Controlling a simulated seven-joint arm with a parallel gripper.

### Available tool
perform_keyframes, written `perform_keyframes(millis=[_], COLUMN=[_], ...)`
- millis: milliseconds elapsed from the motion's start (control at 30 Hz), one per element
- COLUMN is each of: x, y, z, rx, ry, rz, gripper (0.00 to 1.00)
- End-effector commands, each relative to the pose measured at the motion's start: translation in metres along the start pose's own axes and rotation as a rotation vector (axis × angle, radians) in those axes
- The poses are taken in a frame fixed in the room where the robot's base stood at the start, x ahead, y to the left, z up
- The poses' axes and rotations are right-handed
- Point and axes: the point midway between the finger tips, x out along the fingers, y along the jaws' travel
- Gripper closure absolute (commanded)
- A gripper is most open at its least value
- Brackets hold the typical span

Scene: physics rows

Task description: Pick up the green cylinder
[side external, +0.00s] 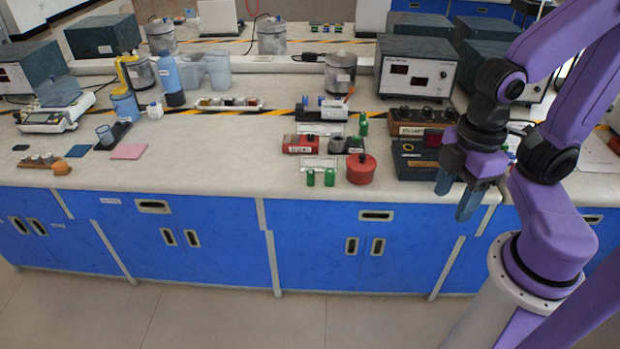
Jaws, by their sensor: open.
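Two small green cylinders stand upright near the front edge of the bench, a left one (310,178) and a right one (329,177), a small gap apart. Another small green object (363,124), also cylinder-like, stands farther back; its exact shape is hard to tell. My gripper (455,200) is at the right, near the bench's front edge, with its fingers pointing down. Its two fingers are apart with nothing between them. It is well to the right of the green cylinders, with the red round pot in between.
The red round pot (361,168) stands just right of the front green cylinders. A red box-like device (300,144) and a clear rack-like piece (318,162) are behind them. A dark instrument box (415,158) stands left of my gripper. The bench top (230,170) left of the cylinders is clear.

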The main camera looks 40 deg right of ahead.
Motion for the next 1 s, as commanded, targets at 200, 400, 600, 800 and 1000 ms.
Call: perform_keyframes(millis=[200, 400, 600, 800, 1000], x=[0.0, -0.005, -0.007, -0.003, 0.01], y=[0.001, 0.021, 0.072, 0.136, 0.211], z=[-0.001, -0.032, -0.086, -0.128, -0.154], rx=[-0.001, -0.041, -0.132, -0.23, -0.325], ry=[0.0, -0.005, -0.012, -0.019, -0.025], rz=[0.0, 0.002, 0.005, 0.004, 0.001], gripper=[0.44, 0.44, 0.44, 0.44, 0.44])
